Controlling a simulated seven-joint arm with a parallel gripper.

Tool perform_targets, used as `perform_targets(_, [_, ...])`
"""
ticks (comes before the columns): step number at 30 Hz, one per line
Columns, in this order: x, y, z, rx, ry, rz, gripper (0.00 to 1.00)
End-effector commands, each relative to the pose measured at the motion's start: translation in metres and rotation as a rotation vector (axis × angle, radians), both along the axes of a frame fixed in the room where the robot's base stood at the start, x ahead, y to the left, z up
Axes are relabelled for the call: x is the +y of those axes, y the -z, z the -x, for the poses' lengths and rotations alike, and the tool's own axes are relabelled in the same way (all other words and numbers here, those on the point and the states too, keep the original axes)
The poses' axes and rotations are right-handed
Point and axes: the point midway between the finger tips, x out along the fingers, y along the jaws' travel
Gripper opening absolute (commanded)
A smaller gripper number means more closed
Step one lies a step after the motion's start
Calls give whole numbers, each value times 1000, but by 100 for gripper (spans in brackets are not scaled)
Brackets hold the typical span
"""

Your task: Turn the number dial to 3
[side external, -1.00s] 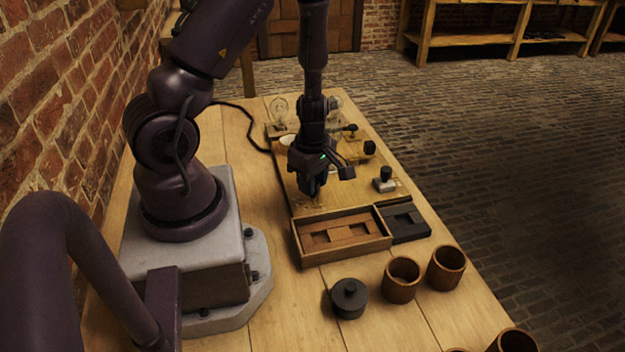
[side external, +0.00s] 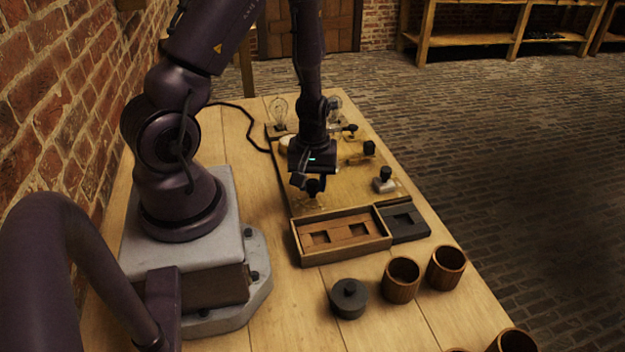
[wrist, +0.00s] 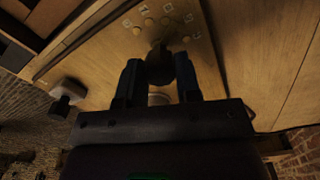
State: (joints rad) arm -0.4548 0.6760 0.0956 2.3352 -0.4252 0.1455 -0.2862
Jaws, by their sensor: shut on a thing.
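The number dial's dark knob (wrist: 159,66) stands between my gripper's two fingers (wrist: 160,82) in the wrist view. Pale number tags (wrist: 144,10) and round studs (wrist: 150,22) form an arc on the wooden board beyond it. The digits are too small and dark to read. In the side view my gripper (side external: 312,178) points down over the near left part of the board (side external: 340,190), shut on the dial knob (side external: 315,188). The fingers partly hide the knob, and I cannot tell which number it points to.
Another black-knobbed control (side external: 385,176) stands right of my gripper, with black knobs (side external: 369,148) behind it. A wooden tray (side external: 345,236) and dark tray (side external: 405,222) lie in front. Nearer are a dark lidded jar (side external: 348,298) and wooden cups (side external: 402,280). A glass bulb (side external: 279,110) stands behind.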

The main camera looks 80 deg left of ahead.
Motion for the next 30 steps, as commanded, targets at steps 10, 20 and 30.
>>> perform_targets(10, [1,-1,0,-1,194,-1,8])
perform_targets(20, [1,-1,0,-2,253,-2,8])
perform_targets(30, [1,-1,0,-2,254,-2,8])
